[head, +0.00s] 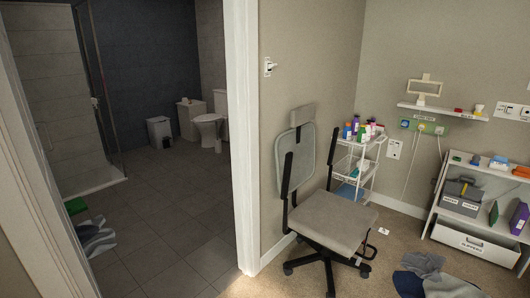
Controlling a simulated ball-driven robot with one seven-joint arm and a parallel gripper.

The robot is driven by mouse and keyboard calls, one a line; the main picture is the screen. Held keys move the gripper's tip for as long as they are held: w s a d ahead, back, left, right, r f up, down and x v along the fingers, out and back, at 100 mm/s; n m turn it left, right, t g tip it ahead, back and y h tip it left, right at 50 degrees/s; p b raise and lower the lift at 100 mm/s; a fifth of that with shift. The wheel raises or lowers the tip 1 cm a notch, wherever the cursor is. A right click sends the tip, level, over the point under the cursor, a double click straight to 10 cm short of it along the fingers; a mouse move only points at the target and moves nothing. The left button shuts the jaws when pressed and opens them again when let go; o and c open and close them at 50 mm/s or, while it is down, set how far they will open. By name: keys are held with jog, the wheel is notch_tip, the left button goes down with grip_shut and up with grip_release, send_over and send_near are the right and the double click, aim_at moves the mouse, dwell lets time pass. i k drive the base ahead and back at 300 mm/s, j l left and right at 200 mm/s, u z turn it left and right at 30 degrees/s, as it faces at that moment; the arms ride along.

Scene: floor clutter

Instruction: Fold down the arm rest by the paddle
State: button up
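A grey swivel chair (335,221) stands right of the doorway, with its mesh backrest (306,160) against the wall side. Its two black arm rests are both raised: the near left one (287,176) and the far right one (333,147) stand about upright beside the backrest. I cannot make out a separate paddle on either arm rest at this size. My gripper is not in view, so nothing shows it near or touching the chair.
A white trolley (348,187) with bottles stands close behind the chair. A white shelf unit (437,235) is at the right. Crumpled grey cloth (440,284) lies on the carpet at the front right. The doorway (243,150) opens onto a tiled bathroom with mostly clear floor.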

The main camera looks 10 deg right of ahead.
aim_at(336, 132)
jog(key=i+l+z, duration=0.2)
jog(key=i+z, duration=0.2)
jog(key=i, duration=0.25)
jog(key=i+z, duration=0.35)
jog(key=i, duration=0.3)
jog(key=i+j+z, duration=0.15)
jog(key=i+z, duration=0.25)
jog(key=i, duration=0.3)
